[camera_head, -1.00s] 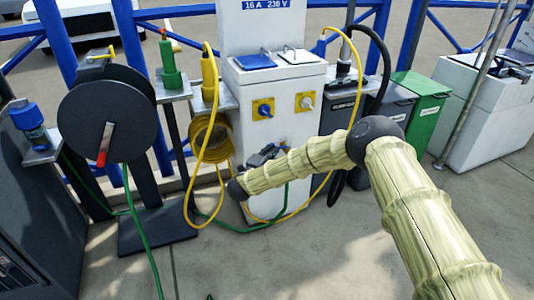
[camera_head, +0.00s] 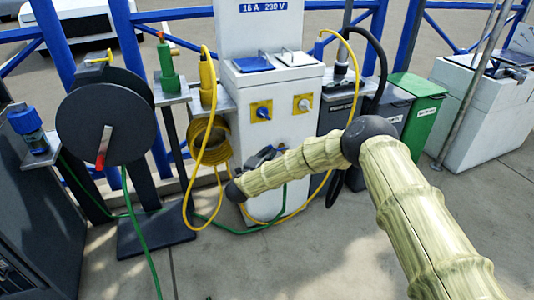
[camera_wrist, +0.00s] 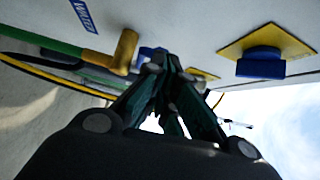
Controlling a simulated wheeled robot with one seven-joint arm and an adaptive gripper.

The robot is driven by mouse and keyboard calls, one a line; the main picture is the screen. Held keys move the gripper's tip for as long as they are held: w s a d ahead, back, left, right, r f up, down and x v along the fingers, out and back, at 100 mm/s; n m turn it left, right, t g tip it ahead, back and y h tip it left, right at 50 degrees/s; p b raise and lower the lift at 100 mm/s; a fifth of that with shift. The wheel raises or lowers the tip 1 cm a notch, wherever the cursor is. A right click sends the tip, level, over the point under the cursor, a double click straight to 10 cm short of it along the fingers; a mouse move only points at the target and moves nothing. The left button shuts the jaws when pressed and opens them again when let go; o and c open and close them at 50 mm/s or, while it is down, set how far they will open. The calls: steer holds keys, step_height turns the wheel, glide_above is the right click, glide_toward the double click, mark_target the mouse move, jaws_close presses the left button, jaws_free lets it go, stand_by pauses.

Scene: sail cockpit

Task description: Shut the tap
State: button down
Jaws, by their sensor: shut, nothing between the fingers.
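The tap (camera_wrist: 125,51) shows in the wrist view as a brass-yellow body on the white pedestal, with a green hose (camera_wrist: 45,41) running from it to the left. A small blue piece (camera_wrist: 152,52) shows beside it, partly behind a finger; I cannot tell whether it is the tap's handle. My gripper (camera_wrist: 172,62) is shut and empty, its dark green fingers close to the tap's right side. I cannot tell whether they touch it. In the head view my gripper (camera_head: 268,156) is low at the pedestal's front, and the tap is hidden there.
The white pedestal (camera_head: 272,185) has a blue knob (camera_head: 263,112) and a white knob (camera_head: 303,103) on yellow plates. A yellow cable (camera_head: 193,190) and green hose hang around it. A hose reel (camera_head: 100,130) stands left, a green bin (camera_head: 422,115) right. The front floor is mostly clear.

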steer(key=s+a+p, duration=0.2)
steer(key=s+a, duration=0.3)
steer(key=a, duration=0.2)
steer(key=shift+s+a, duration=0.2)
steer(key=shift+a, duration=0.1)
stand_by(0.5)
